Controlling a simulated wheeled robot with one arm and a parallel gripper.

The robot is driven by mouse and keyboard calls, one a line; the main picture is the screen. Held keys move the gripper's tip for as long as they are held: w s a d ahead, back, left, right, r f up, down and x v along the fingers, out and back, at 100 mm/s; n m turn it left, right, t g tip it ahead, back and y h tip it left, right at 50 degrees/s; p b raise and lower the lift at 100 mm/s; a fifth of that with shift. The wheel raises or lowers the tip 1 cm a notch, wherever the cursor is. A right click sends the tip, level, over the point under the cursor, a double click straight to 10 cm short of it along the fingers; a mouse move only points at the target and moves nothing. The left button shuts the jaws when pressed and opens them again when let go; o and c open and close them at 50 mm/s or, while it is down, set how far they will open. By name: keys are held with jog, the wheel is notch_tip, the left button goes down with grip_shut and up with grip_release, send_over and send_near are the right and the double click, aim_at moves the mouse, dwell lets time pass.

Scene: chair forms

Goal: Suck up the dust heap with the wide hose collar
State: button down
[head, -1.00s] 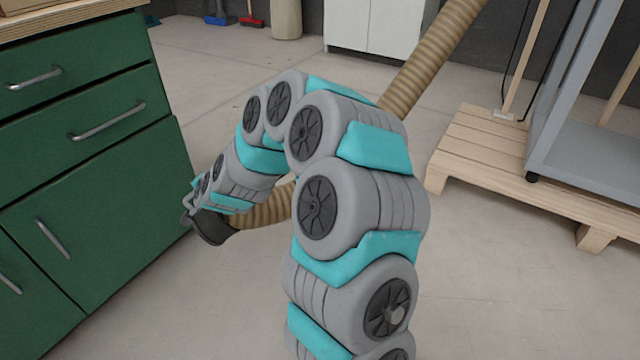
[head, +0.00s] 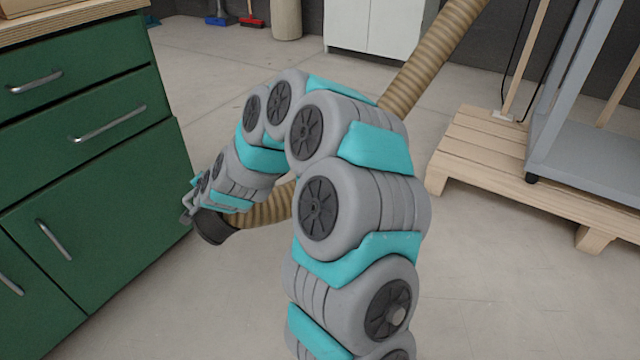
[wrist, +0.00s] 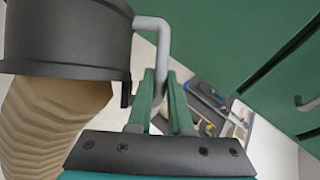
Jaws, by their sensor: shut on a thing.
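The wide hose collar (head: 213,227) is a dark grey cuff on the end of a ribbed tan hose (head: 265,210). In the wrist view the collar (wrist: 65,40) fills the upper left, with a grey bar handle on its right side (wrist: 152,24). My gripper (wrist: 160,90) has its green fingers shut on that handle. In the head view my gripper (head: 188,208) is small and partly hidden by my arm, beside the green cabinet and above the floor. I cannot make out a dust heap in either view.
The green drawer cabinet (head: 90,180) stands close at left. A wooden pallet (head: 490,160) bears a grey metal frame at right. The hose runs behind my arm toward the upper right. Small cluttered items (wrist: 210,105) show in the wrist view, unclear. Bare floor lies between cabinet and pallet.

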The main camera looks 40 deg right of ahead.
jog(key=shift+r+p, duration=3.15)
jog(key=shift+r, duration=1.55)
jog(key=s+r+p, duration=0.5)
jog(key=r+p, duration=0.2)
jog(key=r, duration=0.1)
jog(key=shift+s+p, duration=0.3)
